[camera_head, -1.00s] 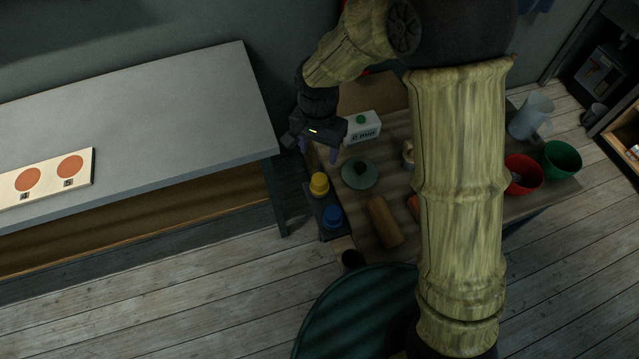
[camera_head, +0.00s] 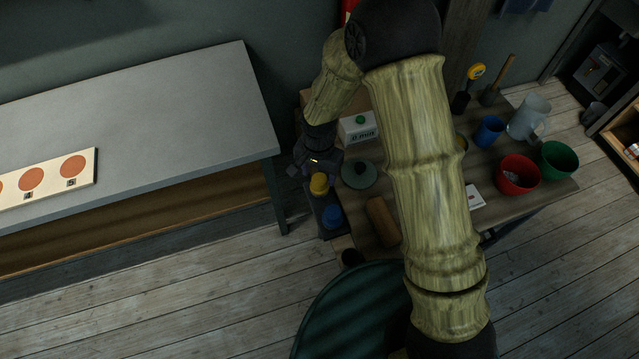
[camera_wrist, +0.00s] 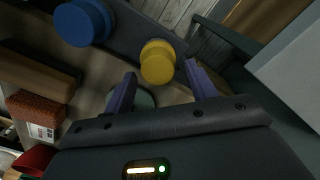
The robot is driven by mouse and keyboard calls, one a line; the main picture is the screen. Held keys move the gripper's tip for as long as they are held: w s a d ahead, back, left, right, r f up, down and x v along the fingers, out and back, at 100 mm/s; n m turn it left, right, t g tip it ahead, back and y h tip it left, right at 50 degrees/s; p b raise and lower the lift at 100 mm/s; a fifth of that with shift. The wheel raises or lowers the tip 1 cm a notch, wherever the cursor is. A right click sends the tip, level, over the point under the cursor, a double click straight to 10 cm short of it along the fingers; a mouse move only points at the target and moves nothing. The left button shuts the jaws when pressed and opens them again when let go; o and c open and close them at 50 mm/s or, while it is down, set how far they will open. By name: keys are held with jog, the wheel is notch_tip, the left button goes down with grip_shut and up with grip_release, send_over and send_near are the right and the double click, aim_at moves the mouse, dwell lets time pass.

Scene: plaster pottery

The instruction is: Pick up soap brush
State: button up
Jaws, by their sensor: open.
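A yellow round-topped piece (camera_head: 319,184) and a blue one (camera_head: 331,216) stand on a narrow dark tray (camera_head: 326,203) at the left edge of the wooden table. They look like knob-handled brushes, but no bristles show, so I cannot tell which is the soap brush. My gripper (camera_head: 313,171) is open just above the yellow piece. In the wrist view the yellow piece (camera_wrist: 157,62) shows between and a little beyond the fingertips (camera_wrist: 161,75), and the blue piece (camera_wrist: 83,23) lies to the left. I see no contact.
A white carton (camera_head: 357,129), a grey-green lid (camera_head: 359,173) and a brown roller (camera_head: 383,221) lie near my gripper. Red (camera_head: 517,174) and green (camera_head: 560,160) bowls stand farther right. A higher grey table (camera_head: 150,130) is close on the left. My arm hides part of the wooden table.

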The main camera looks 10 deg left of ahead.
aim_at(319, 179)
jog(key=shift+s+d+f+p, duration=0.1)
jog(key=shift+f+p, duration=0.75)
jog(key=shift+f, duration=1.7)
jog(key=c, duration=0.7)
notch_tip(319, 179, up, 10)
jog(key=shift+r+b, duration=0.1)
jog(key=shift+b, duration=0.85)
